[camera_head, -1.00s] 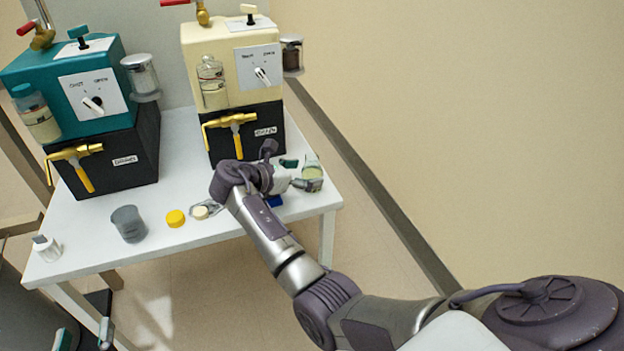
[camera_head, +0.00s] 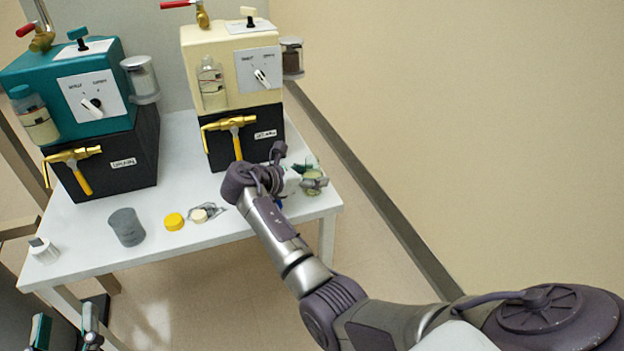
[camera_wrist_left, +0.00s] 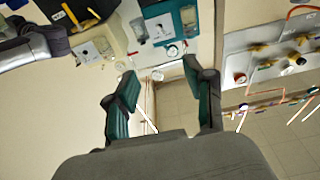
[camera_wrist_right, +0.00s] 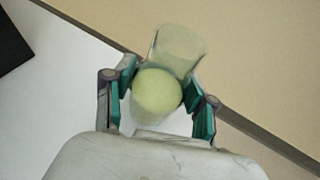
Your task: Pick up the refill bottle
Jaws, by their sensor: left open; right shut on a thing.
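The refill bottle (camera_head: 312,174) is a clear vessel with pale yellow-green contents near the right edge of the white table. In the right wrist view, the bottle (camera_wrist_right: 158,92) sits between the fingers, its pale round face toward the camera. My right gripper (camera_head: 311,184) is shut on it; its fingers (camera_wrist_right: 157,98) touch both sides. Whether the bottle's base still rests on the table cannot be told. My left gripper (camera_head: 62,334) is open and empty at the lower left of the head view, away from the table; its open fingers (camera_wrist_left: 158,84) show in the left wrist view.
The white table (camera_head: 190,178) bears a teal machine (camera_head: 85,95) and a cream machine (camera_head: 232,70) on black bases. A grey cup (camera_head: 127,227), a yellow cap (camera_head: 174,221) and a white-capped item (camera_head: 44,250) stand along its front. The wall is close on the right.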

